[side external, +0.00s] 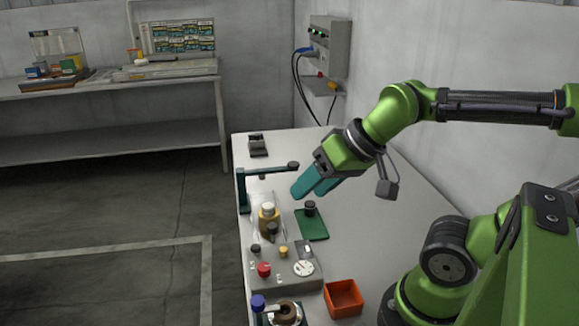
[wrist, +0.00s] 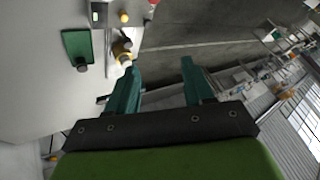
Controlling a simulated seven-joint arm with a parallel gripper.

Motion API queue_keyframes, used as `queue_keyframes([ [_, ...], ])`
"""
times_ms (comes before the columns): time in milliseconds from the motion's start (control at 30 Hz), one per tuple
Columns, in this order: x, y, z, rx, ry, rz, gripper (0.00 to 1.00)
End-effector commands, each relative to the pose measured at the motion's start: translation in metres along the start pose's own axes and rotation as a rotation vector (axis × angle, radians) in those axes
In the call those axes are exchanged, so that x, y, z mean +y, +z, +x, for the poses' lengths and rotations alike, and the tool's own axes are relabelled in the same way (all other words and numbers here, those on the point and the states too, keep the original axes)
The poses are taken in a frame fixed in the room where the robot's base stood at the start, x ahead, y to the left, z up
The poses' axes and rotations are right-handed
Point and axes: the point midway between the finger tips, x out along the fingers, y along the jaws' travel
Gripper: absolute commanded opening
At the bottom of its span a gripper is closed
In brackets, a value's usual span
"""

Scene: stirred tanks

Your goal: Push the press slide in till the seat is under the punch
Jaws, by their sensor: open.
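The press appears to be the dark teal frame (side external: 243,190) with an arm ending in a black knob; a short part that may be the punch (side external: 262,177) hangs below it. In front lies a pale, narrow track, apparently the slide, carrying an amber, white-topped piece (side external: 267,221) that seems to be the seat. A dark knob (side external: 272,230) stands at its near end. The amber piece is in front of the punch, not beneath it; it also shows in the wrist view (wrist: 121,48). My gripper (side external: 306,189) is open and empty, above the table, right of the press. It touches nothing visible (wrist: 160,66).
A green plate (side external: 314,229) with a black-topped post lies right of the track. Nearer stand a control box with a gauge (side external: 303,268), an orange bin (side external: 343,299) and a blue-knobbed device (side external: 258,302). A dark block (side external: 258,146) sits at the back. The right tabletop is clear.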

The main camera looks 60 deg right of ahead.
Motion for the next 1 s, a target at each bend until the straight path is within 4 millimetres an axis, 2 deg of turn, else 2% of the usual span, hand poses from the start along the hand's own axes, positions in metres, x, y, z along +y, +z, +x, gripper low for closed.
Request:
queue_keyframes([
  [67, 0.001, 0.002, 0.006, -0.027, 0.009, 0.003, 0.52],
  [167, 0.002, -0.006, 0.018, -0.076, 0.031, 0.010, 0.52],
  [367, 0.004, -0.048, 0.049, -0.235, 0.147, 0.128, 0.52],
  [633, 0.022, -0.102, 0.095, -0.381, 0.410, 0.425, 0.52],
  [733, 0.026, -0.117, 0.100, -0.384, 0.495, 0.537, 0.52],
  [800, 0.025, -0.125, 0.093, -0.369, 0.527, 0.606, 0.52],
  [867, 0.025, -0.124, 0.089, -0.368, 0.544, 0.648, 0.52],
  [1000, 0.028, -0.117, 0.096, -0.373, 0.554, 0.673, 0.52],
])
